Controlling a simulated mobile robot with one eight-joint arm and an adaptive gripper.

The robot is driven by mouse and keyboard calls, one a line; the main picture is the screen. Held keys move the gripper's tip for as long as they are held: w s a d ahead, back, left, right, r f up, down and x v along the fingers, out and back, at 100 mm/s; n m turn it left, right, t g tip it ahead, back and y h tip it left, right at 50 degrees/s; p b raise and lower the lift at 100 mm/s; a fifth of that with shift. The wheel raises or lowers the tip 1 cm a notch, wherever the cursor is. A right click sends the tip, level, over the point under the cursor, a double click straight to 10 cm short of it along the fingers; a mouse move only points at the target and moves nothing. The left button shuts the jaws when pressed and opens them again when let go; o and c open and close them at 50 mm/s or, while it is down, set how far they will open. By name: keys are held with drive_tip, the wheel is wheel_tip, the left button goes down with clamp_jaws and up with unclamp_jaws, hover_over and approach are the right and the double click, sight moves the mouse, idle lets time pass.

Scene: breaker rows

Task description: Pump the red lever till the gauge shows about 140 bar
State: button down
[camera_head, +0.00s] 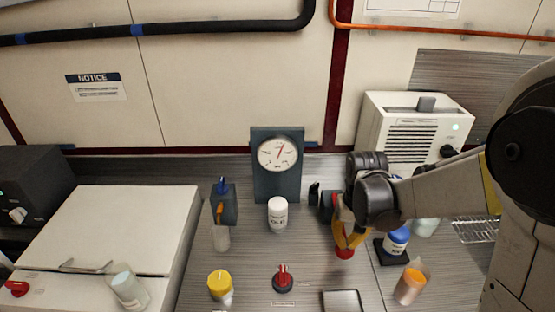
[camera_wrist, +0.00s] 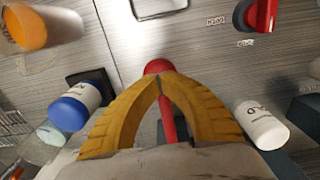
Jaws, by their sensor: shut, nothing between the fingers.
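The red lever shows its round knob (camera_head: 345,254) just under my fingertips in the head view. In the wrist view the knob (camera_wrist: 157,66) lies right at the fingertips, and part of its red shaft (camera_wrist: 168,122) shows between the yellow fingers. My gripper (camera_head: 346,246) is shut and empty, its tips (camera_wrist: 160,78) meeting at the knob; I cannot tell whether they touch it. The lever's base is mostly hidden by my gripper. The round gauge (camera_head: 281,153) stands on a dark panel at the back, its red needle pointing up and slightly right; the numbers are too small to read.
A white bottle (camera_head: 278,214) and a red rotary knob (camera_head: 283,279) stand left of my gripper. A blue-capped bottle (camera_head: 396,241) and an orange-topped container (camera_head: 410,285) stand right. A yellow-capped jar (camera_head: 220,286) is front left. A white vented box (camera_head: 413,126) is behind.

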drive_tip(key=shift+r, duration=0.1)
wheel_tip(320, 180, up, 10)
drive_tip(key=p, duration=0.7)
idle(0.8)
drive_tip(key=shift+f+b, duration=3.55)
drive_tip(key=shift+f, duration=1)
drive_tip(key=shift+r, duration=0.1)
wheel_tip(320, 180, up, 9)
drive_tip(key=p, duration=0.6)
drive_tip(key=shift+p, duration=0.4)
